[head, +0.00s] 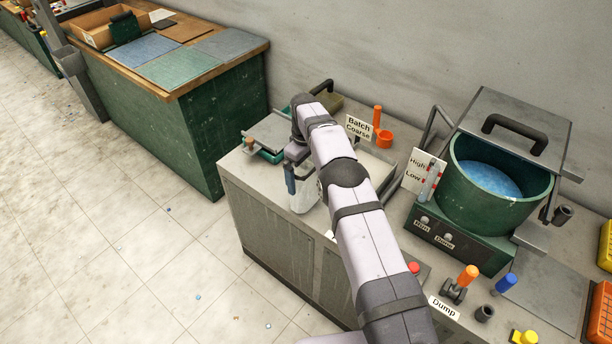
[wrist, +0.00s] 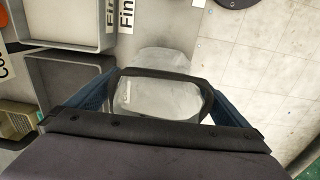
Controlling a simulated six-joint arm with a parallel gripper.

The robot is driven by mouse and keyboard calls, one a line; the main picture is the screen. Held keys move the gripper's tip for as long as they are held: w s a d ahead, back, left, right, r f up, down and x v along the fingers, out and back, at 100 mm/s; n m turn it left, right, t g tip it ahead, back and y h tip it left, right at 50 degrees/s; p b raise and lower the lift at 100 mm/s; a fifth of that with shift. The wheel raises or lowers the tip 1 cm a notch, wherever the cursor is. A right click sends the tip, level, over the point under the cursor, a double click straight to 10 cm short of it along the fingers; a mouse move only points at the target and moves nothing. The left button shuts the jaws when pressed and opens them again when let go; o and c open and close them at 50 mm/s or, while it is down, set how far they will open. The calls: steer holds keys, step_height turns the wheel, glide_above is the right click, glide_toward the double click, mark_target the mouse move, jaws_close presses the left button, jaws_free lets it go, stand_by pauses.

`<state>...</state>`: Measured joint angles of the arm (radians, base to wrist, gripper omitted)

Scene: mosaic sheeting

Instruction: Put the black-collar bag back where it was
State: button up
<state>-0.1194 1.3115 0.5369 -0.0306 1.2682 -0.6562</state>
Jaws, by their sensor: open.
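The black-collar bag (wrist: 158,98) is a pale, see-through bag with a dark collar around its mouth. In the wrist view it lies between the two blue fingers of my gripper (wrist: 163,84), which are open on either side of the collar. In the head view the whitish bag (head: 304,197) shows beside my gripper (head: 291,178) at the counter's front left edge, partly hidden by my arm. I cannot tell whether the fingers touch the collar, or what bears the bag's weight.
Grey trays (wrist: 72,22) and labels lie left in the wrist view; tiled floor (wrist: 255,70) is right. The counter (head: 244,170) carries a "Batch Coarse" sign (head: 359,127) and an orange holder (head: 383,138). A green drum (head: 490,205) with blue contents stands right. A green bench (head: 230,125) stands back left.

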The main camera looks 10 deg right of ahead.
step_height(320, 180, up, 11)
steer(key=shift+s+a+f, duration=0.1)
steer(key=shift+s+a, duration=0.05)
stand_by(0.4)
steer(key=shift+s+d+r, duration=0.2)
steer(key=shift+d+r, duration=0.05)
steer(key=shift+r, duration=0.2)
steer(key=s+d+r+m, duration=0.2)
steer(key=s, duration=0.5)
steer(key=s+d+r+m, duration=0.1)
steer(key=s+d+m, duration=0.15)
steer(key=s, duration=0.35)
steer(key=s+d+f+m, duration=0.1)
steer(key=s+f+m, duration=0.1)
steer(key=s, duration=1)
steer(key=s+f+m, duration=0.2)
steer(key=s+f, duration=0.1)
steer(key=s, duration=0.9)
steer(key=shift+s+d, duration=0.15)
steer(key=shift+d, duration=0.25)
steer(key=shift+m, duration=0.25)
